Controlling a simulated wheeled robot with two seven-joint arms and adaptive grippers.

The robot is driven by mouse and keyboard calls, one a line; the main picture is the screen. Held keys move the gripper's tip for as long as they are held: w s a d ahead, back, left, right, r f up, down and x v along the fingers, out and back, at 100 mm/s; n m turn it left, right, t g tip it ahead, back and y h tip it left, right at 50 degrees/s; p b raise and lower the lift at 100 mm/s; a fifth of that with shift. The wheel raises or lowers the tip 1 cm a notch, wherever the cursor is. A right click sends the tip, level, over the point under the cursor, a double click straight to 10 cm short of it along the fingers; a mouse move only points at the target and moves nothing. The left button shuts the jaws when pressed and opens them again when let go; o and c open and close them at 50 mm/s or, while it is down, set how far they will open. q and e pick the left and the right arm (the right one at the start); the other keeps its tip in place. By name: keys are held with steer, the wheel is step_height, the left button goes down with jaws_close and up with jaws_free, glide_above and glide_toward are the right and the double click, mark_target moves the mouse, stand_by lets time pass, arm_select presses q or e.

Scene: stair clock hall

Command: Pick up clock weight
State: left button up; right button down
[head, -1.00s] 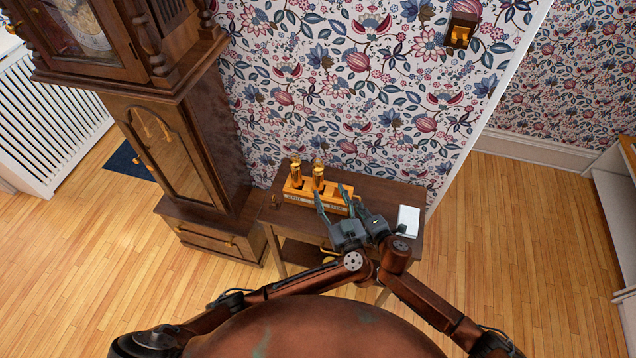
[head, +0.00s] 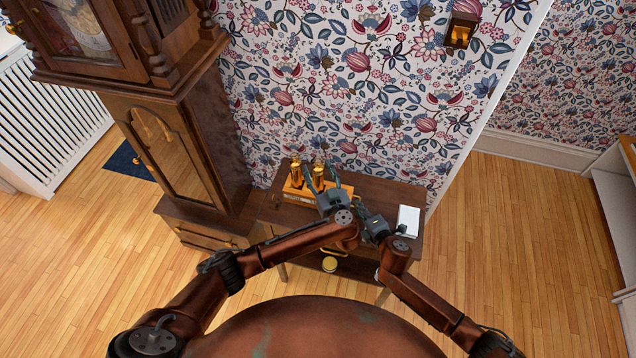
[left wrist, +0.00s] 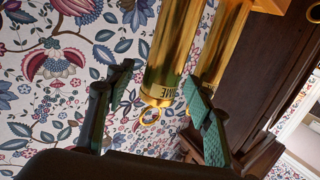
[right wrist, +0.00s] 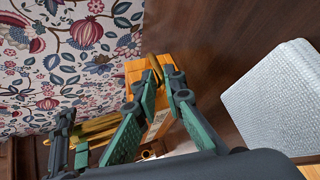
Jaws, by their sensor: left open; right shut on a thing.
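Two brass clock weights, one on the left (head: 296,172) and one on the right (head: 318,176), stand upright in a wooden rack (head: 291,192) on a small table. My left gripper (head: 322,180) is open at the right weight. In the left wrist view its fingers (left wrist: 160,88) are on either side of a labelled brass weight (left wrist: 172,45), with a gap on the left; contact on the right is unclear. My right gripper (head: 358,210) is shut at the rack's right end. In the right wrist view its fingers (right wrist: 160,95) close on the rack (right wrist: 137,70).
A white block-like item (head: 408,220) lies on the table (head: 400,190), right of my right gripper. A tall longcase clock (head: 165,150) stands to the left. Patterned wallpaper is close behind the table. A brass disc (head: 329,264) shows below the tabletop.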

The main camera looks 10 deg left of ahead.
arm_select(q)
steer(key=shift+w, duration=0.1)
jaws_close()
stand_by(0.6)
stand_by(0.3)
steer(key=shift+r, duration=0.25)
